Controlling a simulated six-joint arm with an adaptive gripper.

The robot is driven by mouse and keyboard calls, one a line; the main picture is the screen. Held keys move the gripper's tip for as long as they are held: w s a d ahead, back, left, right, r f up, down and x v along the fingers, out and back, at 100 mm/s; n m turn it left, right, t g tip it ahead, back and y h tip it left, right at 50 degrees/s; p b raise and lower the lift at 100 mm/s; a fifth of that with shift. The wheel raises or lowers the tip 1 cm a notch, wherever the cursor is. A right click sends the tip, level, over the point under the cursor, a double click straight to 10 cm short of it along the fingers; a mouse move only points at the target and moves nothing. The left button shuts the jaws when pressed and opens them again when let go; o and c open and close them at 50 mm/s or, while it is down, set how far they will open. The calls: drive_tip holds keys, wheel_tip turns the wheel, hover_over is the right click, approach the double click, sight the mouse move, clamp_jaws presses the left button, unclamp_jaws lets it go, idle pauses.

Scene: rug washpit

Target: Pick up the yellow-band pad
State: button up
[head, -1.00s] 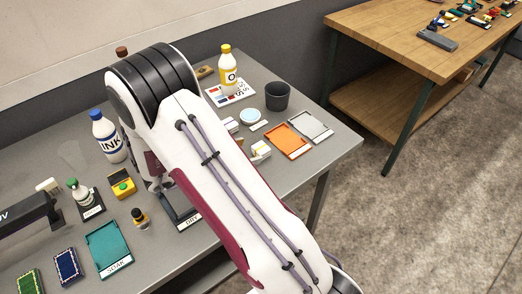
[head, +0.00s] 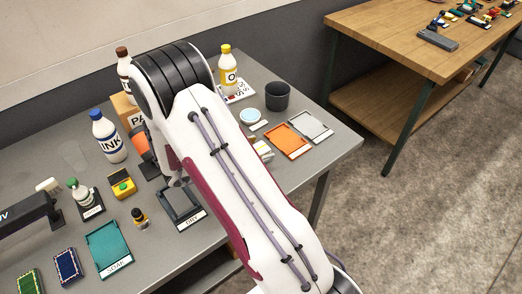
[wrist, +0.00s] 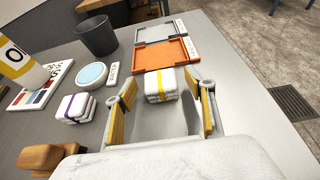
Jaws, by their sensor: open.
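The yellow-band pad (wrist: 161,85) is a small white folded stack with a yellow strip round it, in the upper middle of the wrist view. In the head view part of it (head: 263,150) shows at the right edge of my arm. My gripper (wrist: 166,101) is open and empty, its yellow-lined fingers on either side of the pad's near side. I cannot tell whether they touch it. A similar pad with a purple band (wrist: 75,107) lies to the left, outside the fingers. My arm hides the gripper in the head view.
An orange tray (wrist: 184,53) lies just beyond the yellow-band pad, with a grey tray (head: 311,125) behind. A dark cup (head: 277,96), a round pale-blue dish (head: 250,115) and an O-labelled bottle (head: 227,72) stand nearby. The table's right edge is close.

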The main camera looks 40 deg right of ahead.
drive_tip(key=shift+x, duration=0.75)
drive_tip(key=c, duration=1)
